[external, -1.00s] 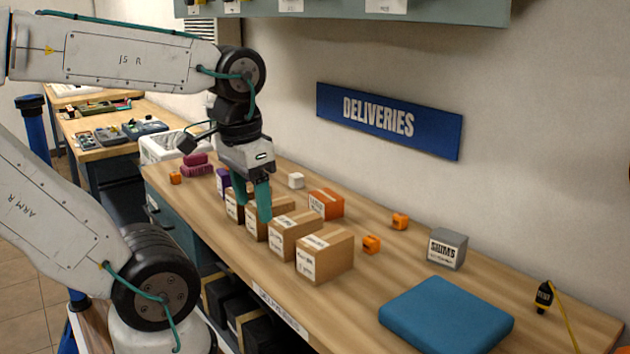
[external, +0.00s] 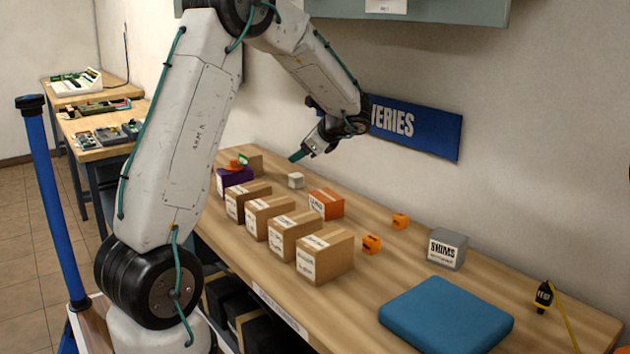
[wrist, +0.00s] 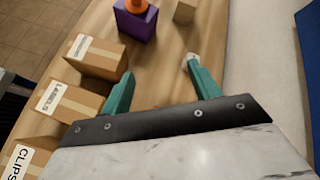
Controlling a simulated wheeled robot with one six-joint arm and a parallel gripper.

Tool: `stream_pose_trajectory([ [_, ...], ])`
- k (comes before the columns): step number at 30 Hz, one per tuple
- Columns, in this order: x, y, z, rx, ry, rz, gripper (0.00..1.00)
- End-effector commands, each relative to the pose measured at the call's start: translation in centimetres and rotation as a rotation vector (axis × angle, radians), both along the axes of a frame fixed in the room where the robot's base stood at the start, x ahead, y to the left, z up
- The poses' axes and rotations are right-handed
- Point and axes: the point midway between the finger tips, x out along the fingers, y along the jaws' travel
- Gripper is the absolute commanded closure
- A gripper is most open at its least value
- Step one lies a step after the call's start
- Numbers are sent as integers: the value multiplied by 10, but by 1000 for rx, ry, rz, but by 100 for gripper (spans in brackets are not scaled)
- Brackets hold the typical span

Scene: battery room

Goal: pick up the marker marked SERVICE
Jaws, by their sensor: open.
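No SERVICE lettering is readable in either view, so I cannot tell which thing is that marker. An orange cone-like piece (external: 234,164) sits on top of a purple box (external: 236,178) at the far end of the bench. In the wrist view the orange piece (wrist: 135,4) is cut by the top edge, above the purple box (wrist: 135,25). My gripper (external: 298,157) is open and empty above the far part of the bench, to the right of the purple box. In the wrist view its two teal fingers (wrist: 160,84) are spread with bare wood between them.
Several labelled cardboard boxes (external: 324,262) line the bench's near side. A white cube (external: 296,180), an orange box (external: 328,203), small orange cubes (external: 400,221), a grey SHIMS box (external: 447,249) and a blue pad (external: 445,314) lie rightward. The wall (external: 560,120) is close behind the bench.

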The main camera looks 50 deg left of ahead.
Motion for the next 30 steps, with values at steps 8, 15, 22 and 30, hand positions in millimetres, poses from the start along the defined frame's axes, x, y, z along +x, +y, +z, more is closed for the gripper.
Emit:
stream_pose_trajectory([
  [8, 68, 83, -94, 139, 308, -234, 38],
  [15, 85, 106, -125, 180, 405, -313, 38],
  [22, 84, 126, -135, 182, 410, -316, 38],
  [30, 79, 151, -147, 180, 409, -314, 38],
])
